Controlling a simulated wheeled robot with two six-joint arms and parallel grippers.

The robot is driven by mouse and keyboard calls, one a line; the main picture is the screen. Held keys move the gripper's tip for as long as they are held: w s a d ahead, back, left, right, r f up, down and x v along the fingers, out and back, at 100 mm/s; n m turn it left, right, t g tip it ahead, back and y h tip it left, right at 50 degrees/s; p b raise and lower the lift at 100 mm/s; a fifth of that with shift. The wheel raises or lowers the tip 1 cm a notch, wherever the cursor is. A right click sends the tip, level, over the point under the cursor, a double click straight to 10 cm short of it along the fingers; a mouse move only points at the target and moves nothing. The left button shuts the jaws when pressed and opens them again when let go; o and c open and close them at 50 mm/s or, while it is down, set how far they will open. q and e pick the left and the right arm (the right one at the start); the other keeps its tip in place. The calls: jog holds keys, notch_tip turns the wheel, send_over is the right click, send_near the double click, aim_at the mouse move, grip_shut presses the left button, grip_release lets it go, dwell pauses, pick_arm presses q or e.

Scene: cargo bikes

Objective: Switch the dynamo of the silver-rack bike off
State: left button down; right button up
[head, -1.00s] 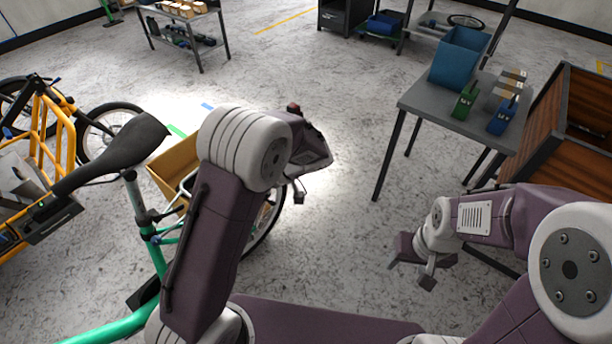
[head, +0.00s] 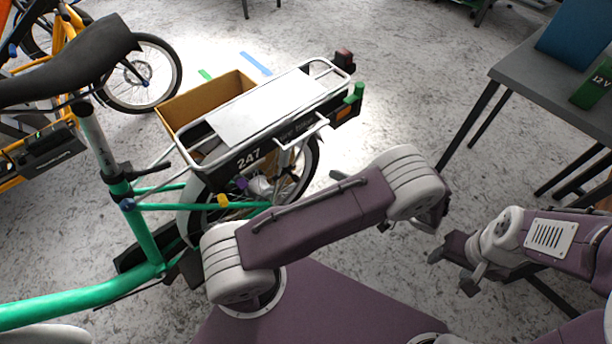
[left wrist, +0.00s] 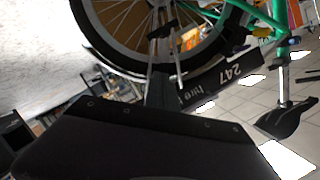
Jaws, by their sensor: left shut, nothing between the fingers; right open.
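The silver-rack bike has a green frame (head: 145,232) and a silver rear rack (head: 265,112) with a "247" plate. Its rear wheel (head: 302,168) is partly hidden by the plate and my left arm. A small grey part with a purple piece (head: 241,184) sits by the wheel under the rack; I cannot tell surely whether it is the dynamo. In the left wrist view the rear wheel (left wrist: 112,52) and plate (left wrist: 222,80) appear upside down. My left gripper (head: 388,225) is shut and empty, right of the wheel, partly hidden by its arm. My right gripper (head: 453,270) is open and empty.
A cardboard box (head: 180,108) stands behind the rack. A yellow bike (head: 62,45) is at the left. A grey table (head: 545,85) with a blue bin (head: 578,35) and a green battery (head: 592,85) is at the right. Floor between rack and table is clear.

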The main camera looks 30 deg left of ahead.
pick_arm(q)
jog(key=a+f+b, duration=0.5)
jog(key=a, duration=0.5)
jog(key=shift+s+a+f, duration=0.15)
jog(key=shift+s+f, duration=0.1)
jog(key=shift+s, duration=0.05)
